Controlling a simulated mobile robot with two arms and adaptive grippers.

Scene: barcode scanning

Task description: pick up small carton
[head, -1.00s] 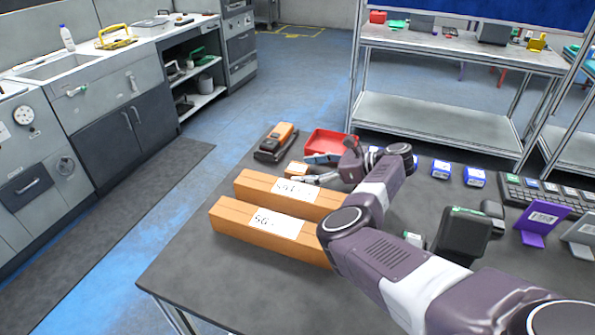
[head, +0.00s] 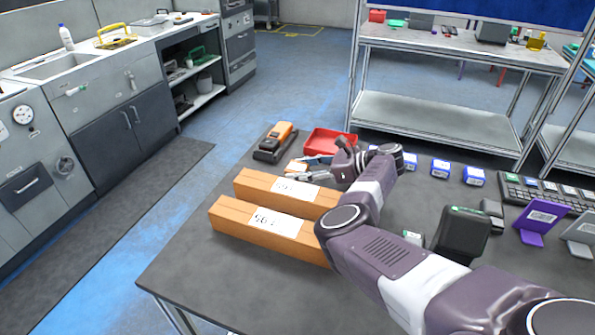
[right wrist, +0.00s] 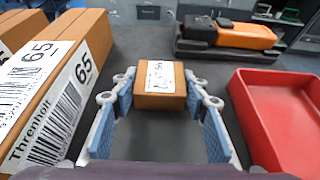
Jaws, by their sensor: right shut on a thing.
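The small carton (head: 296,166) is a brown box with a white label on top, behind the two long cartons on the dark table. In the right wrist view the small carton (right wrist: 161,85) is between the blue-padded fingers of my right gripper (right wrist: 162,105), near their tips. My right gripper (head: 308,168) is shut on it, partly hiding it in the head view. I cannot tell whether the carton is clear of the table. My left gripper is not in view.
Two long labelled cartons (head: 262,231) lie in front. A red tray (head: 331,141) is close on the far side, and an orange-black scanner (head: 277,141) in a dark holder stands behind. Blue-white boxes (head: 440,168), a dark device (head: 461,236) and a keyboard (head: 548,192) are at right.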

